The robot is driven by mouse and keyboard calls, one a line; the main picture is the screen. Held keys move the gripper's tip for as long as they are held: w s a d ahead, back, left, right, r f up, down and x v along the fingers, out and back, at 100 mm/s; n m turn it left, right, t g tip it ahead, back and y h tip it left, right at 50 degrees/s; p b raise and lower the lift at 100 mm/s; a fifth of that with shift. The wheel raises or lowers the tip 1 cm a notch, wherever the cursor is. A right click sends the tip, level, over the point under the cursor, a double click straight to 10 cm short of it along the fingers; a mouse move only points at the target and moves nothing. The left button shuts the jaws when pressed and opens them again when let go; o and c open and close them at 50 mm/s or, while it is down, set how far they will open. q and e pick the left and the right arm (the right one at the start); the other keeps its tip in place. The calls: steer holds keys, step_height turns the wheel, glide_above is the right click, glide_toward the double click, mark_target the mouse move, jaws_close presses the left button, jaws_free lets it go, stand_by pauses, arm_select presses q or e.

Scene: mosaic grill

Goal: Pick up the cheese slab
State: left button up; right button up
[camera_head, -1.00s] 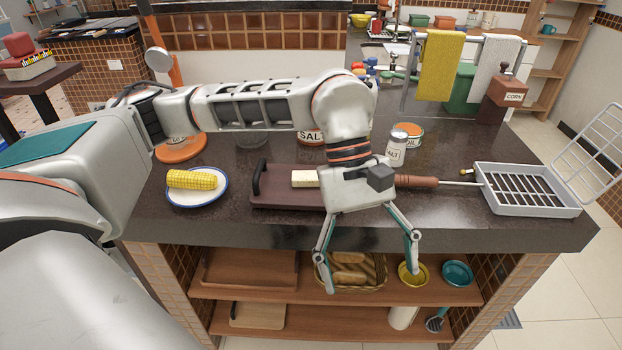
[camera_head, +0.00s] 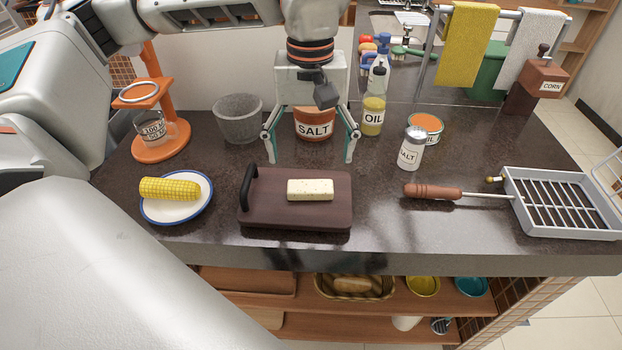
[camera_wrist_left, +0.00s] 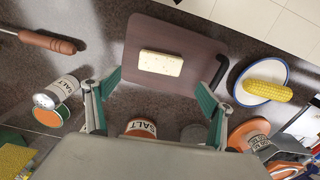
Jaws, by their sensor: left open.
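The cheese slab (camera_head: 310,190) is a pale, speckled block lying flat on a dark brown board (camera_head: 262,212) with a black handle at its left end. My left gripper (camera_head: 311,160) is open and empty, pointing down above the counter at the board's far edge, behind the cheese. In the left wrist view the cheese (camera_wrist_left: 160,63) lies on the board (camera_wrist_left: 150,30), beyond the open fingers (camera_wrist_left: 154,95) and between their lines. The cheese is fully visible. My right gripper is not in view.
A corn cob on a plate (camera_head: 203,212) is left of the board. A salt pot (camera_head: 314,124), grey bowl (camera_head: 238,118) and oil bottle (camera_head: 372,115) stand behind. A salt shaker (camera_head: 410,149), wooden-handled tool (camera_head: 433,192) and grill basket (camera_head: 560,228) are to the right.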

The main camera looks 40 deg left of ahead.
mark_target(310, 186)
arm_select(q)
step_height(310, 186, down, 7)
steer(key=shift+s+f, duration=0.1)
steer(key=c, duration=1.2)
